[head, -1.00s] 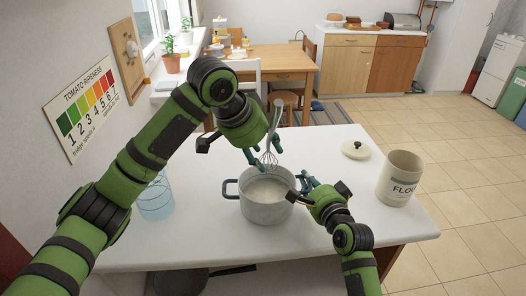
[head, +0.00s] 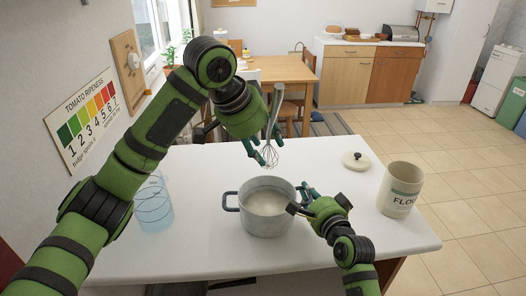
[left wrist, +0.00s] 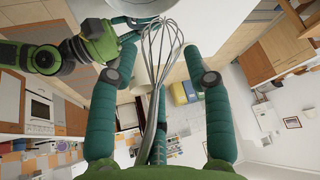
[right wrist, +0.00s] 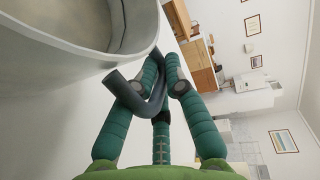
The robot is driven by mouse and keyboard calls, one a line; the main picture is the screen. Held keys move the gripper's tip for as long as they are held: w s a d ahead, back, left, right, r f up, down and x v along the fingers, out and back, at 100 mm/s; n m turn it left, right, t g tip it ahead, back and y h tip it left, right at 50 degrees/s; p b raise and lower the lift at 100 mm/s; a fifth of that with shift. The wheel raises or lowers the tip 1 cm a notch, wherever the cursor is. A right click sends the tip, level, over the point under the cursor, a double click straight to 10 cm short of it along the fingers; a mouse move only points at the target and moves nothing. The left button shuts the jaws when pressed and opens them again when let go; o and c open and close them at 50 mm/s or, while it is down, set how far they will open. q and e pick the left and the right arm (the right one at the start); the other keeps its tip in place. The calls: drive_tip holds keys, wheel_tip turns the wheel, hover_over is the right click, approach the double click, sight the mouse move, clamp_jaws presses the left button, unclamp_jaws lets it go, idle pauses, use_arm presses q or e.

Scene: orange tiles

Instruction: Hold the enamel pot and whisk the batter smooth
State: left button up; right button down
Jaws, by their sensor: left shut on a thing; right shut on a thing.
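The grey enamel pot (head: 265,222) stands on the white table with pale batter (head: 267,203) inside. My right gripper (head: 306,197) is shut on the pot's right handle, and the right wrist view shows its fingers around the dark handle (right wrist: 143,97). My left gripper (head: 262,148) is shut on the metal whisk (head: 271,145), which is nearly upright with its wires down. The whisk's wire end hangs in the air above the pot's back rim, clear of the batter. The whisk also shows between the fingers in the left wrist view (left wrist: 157,75).
A cream flour canister (head: 400,190) stands at the right of the table (head: 180,245). A pale lid (head: 355,161) lies behind it. The table's front right is clear.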

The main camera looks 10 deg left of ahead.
idle(0.4)
drive_tip(key=c, duration=1.2)
unclamp_jaws()
drive_tip(key=v, duration=1.2)
drive_tip(key=shift+s, duration=0.1)
